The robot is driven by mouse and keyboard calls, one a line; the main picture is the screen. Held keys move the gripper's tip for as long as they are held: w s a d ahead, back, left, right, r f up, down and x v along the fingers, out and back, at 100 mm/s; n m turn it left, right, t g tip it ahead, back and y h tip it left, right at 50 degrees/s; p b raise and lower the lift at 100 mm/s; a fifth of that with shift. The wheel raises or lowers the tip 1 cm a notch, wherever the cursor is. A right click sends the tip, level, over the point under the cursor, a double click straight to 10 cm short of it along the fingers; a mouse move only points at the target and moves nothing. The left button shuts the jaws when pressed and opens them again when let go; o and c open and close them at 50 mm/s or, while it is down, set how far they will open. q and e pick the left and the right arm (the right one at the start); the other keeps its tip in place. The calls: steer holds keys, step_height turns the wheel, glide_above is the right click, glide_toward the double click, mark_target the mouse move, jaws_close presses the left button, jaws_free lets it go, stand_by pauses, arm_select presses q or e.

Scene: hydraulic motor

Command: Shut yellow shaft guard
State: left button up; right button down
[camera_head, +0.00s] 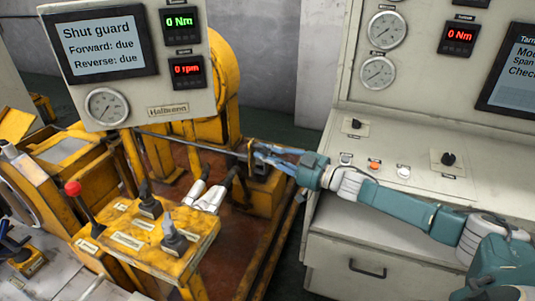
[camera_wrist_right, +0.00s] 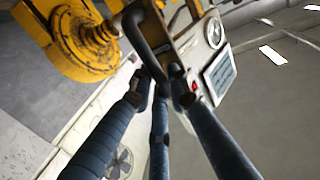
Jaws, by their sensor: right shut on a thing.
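My right gripper (camera_head: 262,155) reaches in from the right. Its blue fingers are closed at a dark upright handle (camera_head: 250,158) beside the yellow machine. In the right wrist view, the fingers (camera_wrist_right: 160,82) close on a black bent handle (camera_wrist_right: 150,42). The handle runs up beside a yellow edge. A large rounded yellow part (camera_head: 228,80) rises behind the control panel. I cannot tell for sure which yellow part is the guard, nor how far open it is. The panel screen (camera_head: 100,42) reads "Shut guard", with forward and reverse due.
A yellow lever console (camera_head: 150,240) with a red-knobbed lever (camera_head: 73,188) stands in front. A grey cabinet (camera_head: 425,135) with gauges, knobs and buttons stands at the right, under my right arm.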

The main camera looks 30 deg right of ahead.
mark_target(250, 154)
steer(key=a+x, duration=0.1)
steer(key=x, duration=0.4)
steer(key=s+x, duration=0.1)
steer(key=x, duration=0.3)
steer(key=a+x, duration=0.1)
steer(key=x, duration=0.4)
steer(key=shift+a+r, duration=0.1)
steer(key=shift+a, duration=0.45)
steer(key=shift+r, duration=0.15)
steer(key=c, duration=1.9)
jaws_free()
steer(key=shift+o, duration=1.1)
steer(key=shift+w+a, duration=0.1)
steer(key=shift+f, duration=0.25)
steer(key=shift+s+d, duration=0.3)
steer(key=shift+s, duration=0.15)
steer(key=v, duration=1.1)
steer(key=shift+r, duration=0.2)
